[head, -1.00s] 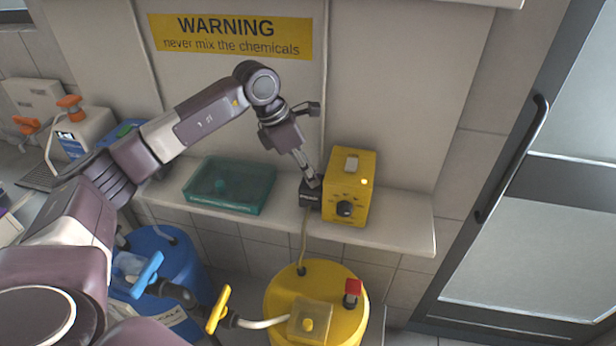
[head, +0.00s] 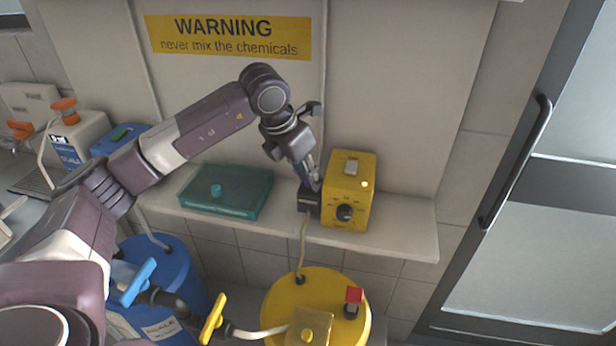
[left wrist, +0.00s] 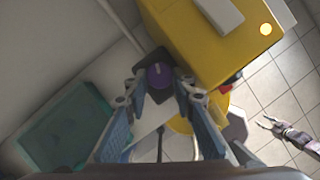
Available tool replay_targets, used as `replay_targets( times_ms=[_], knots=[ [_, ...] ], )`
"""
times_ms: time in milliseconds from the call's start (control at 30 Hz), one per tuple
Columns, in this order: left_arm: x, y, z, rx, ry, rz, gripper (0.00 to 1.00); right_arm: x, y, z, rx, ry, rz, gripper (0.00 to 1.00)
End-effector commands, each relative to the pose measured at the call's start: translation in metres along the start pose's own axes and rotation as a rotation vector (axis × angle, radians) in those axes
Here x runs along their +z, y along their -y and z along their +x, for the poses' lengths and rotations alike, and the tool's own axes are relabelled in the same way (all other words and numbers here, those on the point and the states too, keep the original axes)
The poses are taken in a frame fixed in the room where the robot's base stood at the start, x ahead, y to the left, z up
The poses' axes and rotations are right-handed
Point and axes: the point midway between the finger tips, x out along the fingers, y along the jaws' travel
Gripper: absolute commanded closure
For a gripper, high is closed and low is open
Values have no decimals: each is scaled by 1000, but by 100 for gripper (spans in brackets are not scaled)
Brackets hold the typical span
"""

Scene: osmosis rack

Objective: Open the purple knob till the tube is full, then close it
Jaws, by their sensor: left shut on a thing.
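The purple knob (left wrist: 159,75) sits on a small black block (head: 309,201) at the left side of the yellow box (head: 349,190). In the left wrist view it lies between the fingertips of my left gripper (left wrist: 162,84). In the head view the left gripper (head: 314,186) reaches down onto the black block and hides the knob. It is shut on the knob. A thin tan tube (head: 303,243) runs from the block down to the yellow barrel (head: 275,300); its fill level is unclear. My right gripper (left wrist: 267,122) shows at the right of the left wrist view, fingers apart.
The yellow box and a teal tray (head: 226,191) stand on the shelf (head: 402,222). Below are a blue barrel (head: 178,262), a blue valve handle (head: 138,281) and a yellow valve handle (head: 213,318). A grey door (head: 535,200) is at the right.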

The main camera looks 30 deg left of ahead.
Motion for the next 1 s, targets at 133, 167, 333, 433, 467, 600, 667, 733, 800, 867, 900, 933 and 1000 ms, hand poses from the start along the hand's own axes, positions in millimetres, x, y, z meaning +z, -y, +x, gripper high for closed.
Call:
replay_targets(
  times_ms=[133, 167, 333, 433, 467, 600, 667, 733, 800, 867, 900, 933, 1000],
  knots=[
    [2, -1, -2, 2, 6, 0, 100, 0, -1, 0, 1, 0, 0, 57],
    [2, -1, -2, 2, 6, 0, 100, 0, -1, 0, 1, 0, 0, 57],
    [2, -1, -2, 2, 5, 0, 66, 0, -1, 0, 1, 0, -1, 57],
    [1, 0, -1, 1, 4, 0, 58, 0, -2, 0, 2, 1, -1, 57],
    [1, 0, -1, 0, 4, 1, 58, 1, -2, 0, 2, 1, -1, 57],
    [1, 0, -1, 0, 3, 1, 58, 1, -2, 0, 2, 1, -1, 57],
    [1, 0, -1, -1, 2, 1, 58, 1, -3, 0, 3, 1, -1, 57],
    [1, 0, -2, -1, 2, 2, 58, 2, -4, 0, 5, 2, -2, 57],
    [1, 0, -6, 0, 4, 2, 58, 2, -4, 0, 4, 2, -2, 57],
    [2, 0, -12, 1, 6, 2, 58, 1, -3, 0, 3, 1, -1, 57],
    [2, -1, -17, 1, 6, 2, 58, 1, -3, 0, 3, 1, -1, 57],
    [2, -1, -22, 1, 5, 2, 58, 1, -2, 0, 3, 1, -1, 57],
    [2, -1, -33, 1, 7, 2, 58, 1, -2, 0, 2, 1, -1, 57]
  ],
)
